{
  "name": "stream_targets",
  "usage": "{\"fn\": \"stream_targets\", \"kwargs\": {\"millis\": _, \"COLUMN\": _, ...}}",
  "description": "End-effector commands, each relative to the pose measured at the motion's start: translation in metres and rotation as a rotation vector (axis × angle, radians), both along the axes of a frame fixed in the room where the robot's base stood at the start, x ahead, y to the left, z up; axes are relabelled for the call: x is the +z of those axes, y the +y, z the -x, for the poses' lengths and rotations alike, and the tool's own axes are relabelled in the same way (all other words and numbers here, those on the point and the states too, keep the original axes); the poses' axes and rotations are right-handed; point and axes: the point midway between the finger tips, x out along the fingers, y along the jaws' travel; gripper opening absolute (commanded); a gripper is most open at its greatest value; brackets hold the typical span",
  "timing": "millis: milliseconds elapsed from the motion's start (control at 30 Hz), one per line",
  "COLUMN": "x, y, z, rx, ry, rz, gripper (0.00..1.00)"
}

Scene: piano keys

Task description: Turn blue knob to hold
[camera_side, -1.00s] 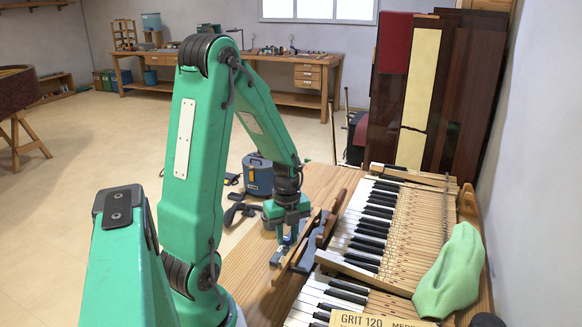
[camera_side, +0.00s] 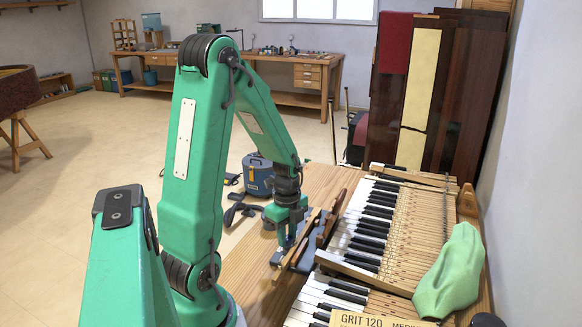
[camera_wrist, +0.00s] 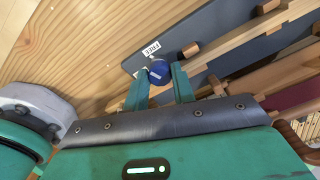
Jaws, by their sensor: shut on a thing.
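The blue knob (camera_wrist: 158,71) is round, with a pale line on its top, and stands on a dark grey plate (camera_wrist: 222,28). In the wrist view it sits between the two green fingertips of my gripper (camera_wrist: 160,80), which is shut on it. A small white label (camera_wrist: 152,47) lies beside the knob; its lettering appears tilted and is hard to read. In the side view my gripper (camera_side: 284,242) points down at the grey plate at the bench's left part, and its fingers hide most of the knob.
Wooden rails (camera_wrist: 240,45) run close beside the knob. Piano keys (camera_side: 362,222) lie to the right, with a green cloth (camera_side: 450,275) on them and a GRIT 120 sheet (camera_side: 370,319) in front. Bare bench wood (camera_side: 255,277) is free nearer my arm.

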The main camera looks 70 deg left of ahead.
Motion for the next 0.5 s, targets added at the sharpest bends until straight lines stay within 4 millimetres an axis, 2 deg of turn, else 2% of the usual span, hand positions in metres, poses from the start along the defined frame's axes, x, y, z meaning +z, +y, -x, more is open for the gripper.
{"fn": "stream_targets", "kwargs": {"millis": 500, "x": 0.0011, "y": 0.0002, "z": -0.0001, "rx": 0.492, "ry": -0.001, "rz": -0.001, "gripper": 0.03}}
